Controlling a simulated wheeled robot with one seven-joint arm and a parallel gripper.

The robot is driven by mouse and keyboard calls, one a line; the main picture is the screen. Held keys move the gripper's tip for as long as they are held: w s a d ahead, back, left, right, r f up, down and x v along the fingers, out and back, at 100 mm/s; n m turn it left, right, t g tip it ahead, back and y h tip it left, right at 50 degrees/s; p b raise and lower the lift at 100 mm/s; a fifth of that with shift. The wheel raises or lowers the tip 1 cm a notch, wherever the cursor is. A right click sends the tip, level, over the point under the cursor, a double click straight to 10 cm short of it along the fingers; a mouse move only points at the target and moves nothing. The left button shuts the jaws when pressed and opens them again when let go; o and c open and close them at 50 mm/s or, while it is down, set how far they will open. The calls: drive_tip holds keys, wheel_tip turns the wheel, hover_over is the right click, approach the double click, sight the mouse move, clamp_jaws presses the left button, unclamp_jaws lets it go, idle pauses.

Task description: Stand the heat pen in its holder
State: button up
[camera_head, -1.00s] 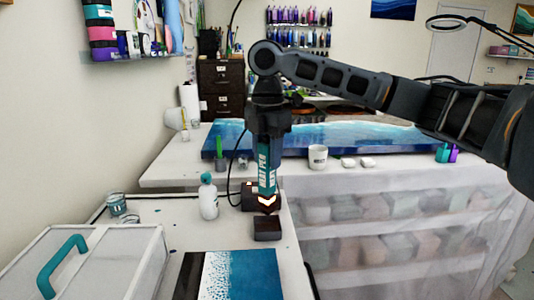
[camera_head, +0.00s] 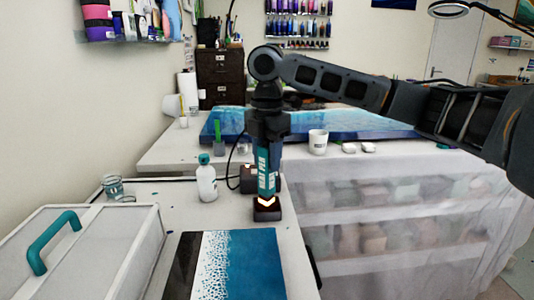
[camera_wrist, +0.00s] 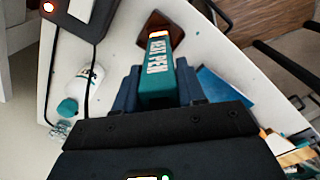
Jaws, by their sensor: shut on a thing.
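The heat pen (camera_head: 263,174) is teal with white lettering and a glowing orange-white tip. It stands about upright in my gripper (camera_head: 268,138), which is shut on its upper part. In the wrist view, the pen (camera_wrist: 157,75) lies between the two fingers of my gripper (camera_wrist: 158,88). The holder (camera_head: 267,214) is a small dark block on the table. The pen's glowing tip is right at the top of the holder in the head view. The wrist view shows the holder (camera_wrist: 172,32) just past the pen's tip; I cannot tell how far the tip is inside.
A dark box (camera_head: 246,183) with a cable stands behind the holder. A white bottle with teal cap (camera_head: 207,183) is to its left. A blue and white panel (camera_head: 240,262) lies in front. A case with teal handle (camera_head: 52,241) stands at left.

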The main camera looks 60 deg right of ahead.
sight(267, 140)
drive_tip(key=o, duration=1.1)
drive_tip(key=shift+o, duration=0.2)
drive_tip(key=shift+r, duration=3.9)
